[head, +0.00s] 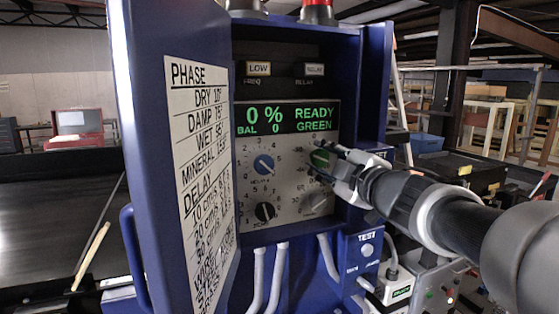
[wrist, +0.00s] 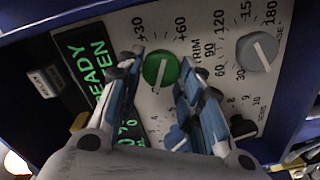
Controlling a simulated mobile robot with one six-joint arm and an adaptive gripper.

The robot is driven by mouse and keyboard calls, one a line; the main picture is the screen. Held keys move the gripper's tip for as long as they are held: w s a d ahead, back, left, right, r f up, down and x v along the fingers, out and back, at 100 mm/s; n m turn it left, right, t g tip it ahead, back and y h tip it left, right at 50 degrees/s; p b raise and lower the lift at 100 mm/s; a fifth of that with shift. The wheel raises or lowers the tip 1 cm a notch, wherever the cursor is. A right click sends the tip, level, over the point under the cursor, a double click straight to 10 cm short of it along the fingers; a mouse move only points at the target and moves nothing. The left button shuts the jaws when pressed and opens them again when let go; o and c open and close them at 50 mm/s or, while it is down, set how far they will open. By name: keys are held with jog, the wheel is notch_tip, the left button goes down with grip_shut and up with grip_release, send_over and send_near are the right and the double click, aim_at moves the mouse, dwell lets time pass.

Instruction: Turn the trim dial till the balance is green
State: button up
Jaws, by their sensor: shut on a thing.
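The green trim dial (wrist: 160,69) is on the panel, with a pale pointer line across its face. The word TRIM and a printed scale with +30 and +60 are beside it in the wrist view. My gripper (wrist: 163,66) is shut on the dial, one finger on each side. In the head view the fingers (head: 325,163) partly cover the green dial (head: 319,158). The display (head: 287,118) reads 0 %, BAL 0, READY and GREEN in green letters.
A blue dial (head: 264,164), a black dial (head: 265,211) and a grey dial (head: 314,203) are close by. The open blue door (head: 180,60) with a phase and delay chart stands left. A TEST button (head: 367,249) is below right.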

jog(key=o, duration=1.1)
jog(key=shift+c, duration=0.2)
jog(key=v, duration=0.7)
jog(key=shift+s, duration=0.25)
